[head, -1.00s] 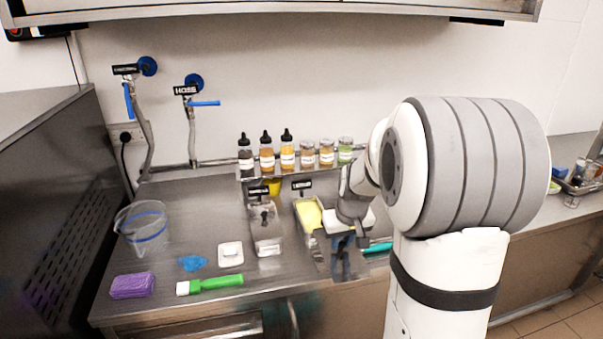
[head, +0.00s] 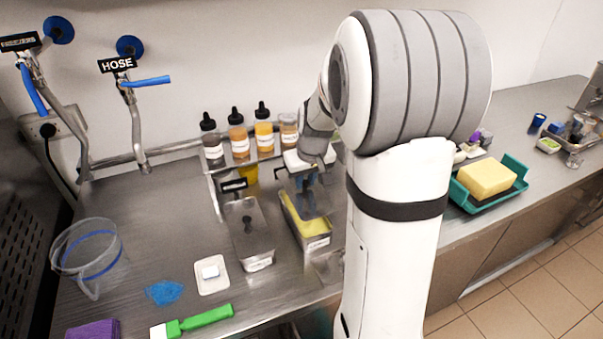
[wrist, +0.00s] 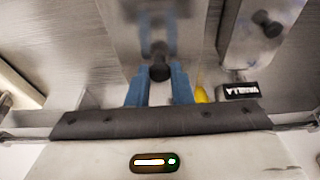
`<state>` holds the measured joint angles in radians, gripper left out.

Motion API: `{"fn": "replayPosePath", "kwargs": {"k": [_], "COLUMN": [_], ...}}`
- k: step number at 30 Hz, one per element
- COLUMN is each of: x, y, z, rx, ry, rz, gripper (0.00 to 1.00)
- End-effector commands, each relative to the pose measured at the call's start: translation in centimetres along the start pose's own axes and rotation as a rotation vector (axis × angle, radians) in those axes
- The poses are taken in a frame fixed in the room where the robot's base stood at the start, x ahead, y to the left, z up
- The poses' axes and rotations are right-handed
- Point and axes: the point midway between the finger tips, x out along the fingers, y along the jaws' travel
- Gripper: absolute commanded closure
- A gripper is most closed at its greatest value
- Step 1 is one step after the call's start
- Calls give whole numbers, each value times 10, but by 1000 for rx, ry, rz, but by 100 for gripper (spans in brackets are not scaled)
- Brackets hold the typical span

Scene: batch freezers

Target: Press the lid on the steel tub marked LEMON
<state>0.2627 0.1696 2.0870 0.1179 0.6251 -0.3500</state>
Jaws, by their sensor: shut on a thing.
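The steel tub (head: 314,241) with yellow contents stands on the counter; its front label is too small to read, and the LEMON sign is not visible now. My gripper (head: 305,182) is above this tub with its blue fingers pointing down. In the wrist view my gripper (wrist: 159,88) is shut on the black knob (wrist: 160,67) of a steel lid (wrist: 120,25). In the head view the lid (head: 314,205) hangs over the right part of the tub, with yellow showing at its left. Whether it touches the rim cannot be told.
A lidded tub (head: 262,246) stands close on the left; its sign (wrist: 240,91) reads VANILLA. Squeeze bottles (head: 238,140) line a raised rack behind. A teal tray (head: 515,170) is right.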

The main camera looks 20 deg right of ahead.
Motion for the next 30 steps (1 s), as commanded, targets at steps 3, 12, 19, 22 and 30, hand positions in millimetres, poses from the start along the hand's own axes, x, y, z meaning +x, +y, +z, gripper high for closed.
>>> {"fn": "replayPosePath", "kwargs": {"k": [3, 12, 19, 22, 30], "x": [7, 34, 55, 59, 59], "y": [-1, 0, 0, 0, 0], "z": [2, 10, 15, 16, 17], "rx": [-1, -1, 0, 0, 1], "ry": [-1, -2, -1, 0, 0], "rz": [-1, -1, 0, 0, 0], "gripper": [100, 100, 100, 100, 100]}}
